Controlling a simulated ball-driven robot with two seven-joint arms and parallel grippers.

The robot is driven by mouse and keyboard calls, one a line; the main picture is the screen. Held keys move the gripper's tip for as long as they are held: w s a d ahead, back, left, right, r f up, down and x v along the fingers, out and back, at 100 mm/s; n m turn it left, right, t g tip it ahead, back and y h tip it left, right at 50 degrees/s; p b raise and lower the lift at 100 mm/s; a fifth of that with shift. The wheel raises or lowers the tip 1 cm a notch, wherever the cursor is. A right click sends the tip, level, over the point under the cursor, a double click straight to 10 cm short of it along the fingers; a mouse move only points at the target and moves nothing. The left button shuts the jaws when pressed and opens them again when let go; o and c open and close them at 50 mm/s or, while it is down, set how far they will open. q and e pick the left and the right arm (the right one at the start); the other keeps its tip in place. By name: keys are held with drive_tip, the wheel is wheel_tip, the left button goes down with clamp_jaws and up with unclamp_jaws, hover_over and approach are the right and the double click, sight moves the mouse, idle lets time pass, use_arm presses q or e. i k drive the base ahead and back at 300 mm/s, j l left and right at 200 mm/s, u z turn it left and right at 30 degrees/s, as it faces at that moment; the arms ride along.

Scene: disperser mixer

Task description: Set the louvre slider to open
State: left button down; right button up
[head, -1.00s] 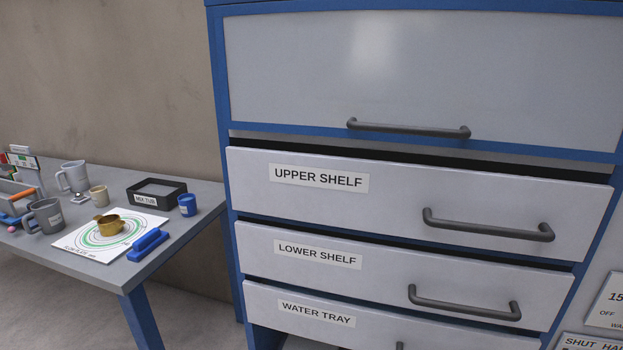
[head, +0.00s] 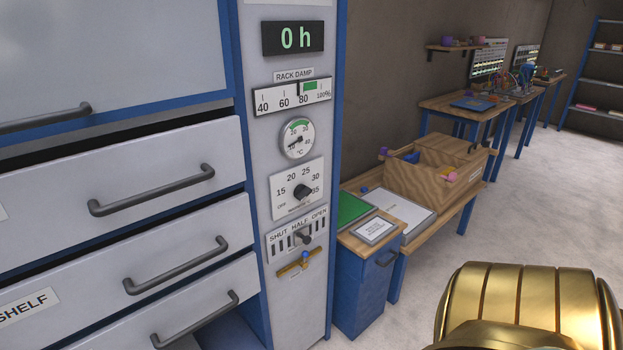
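The louvre slider is on the narrow grey control panel right of the drawers. Its plate (head: 297,250) carries the labels SHUT, HALF and OPEN from left to right. The dark slider knob (head: 303,237) sits about the middle of its row of slots, near HALF. Nothing touches it. A gold rounded part at the bottom right looks like my own arm, well apart from the panel. Neither of my grippers is in view.
Above the slider are a dial knob (head: 302,192), a round gauge (head: 298,139) and a "0 h" display (head: 293,38). A brass fitting (head: 291,268) sits just below. Drawer handles (head: 178,266) jut out at left. A blue cabinet (head: 365,285) stands at right.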

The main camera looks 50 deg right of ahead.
sight(301, 236)
drive_tip(key=z, duration=1.6)
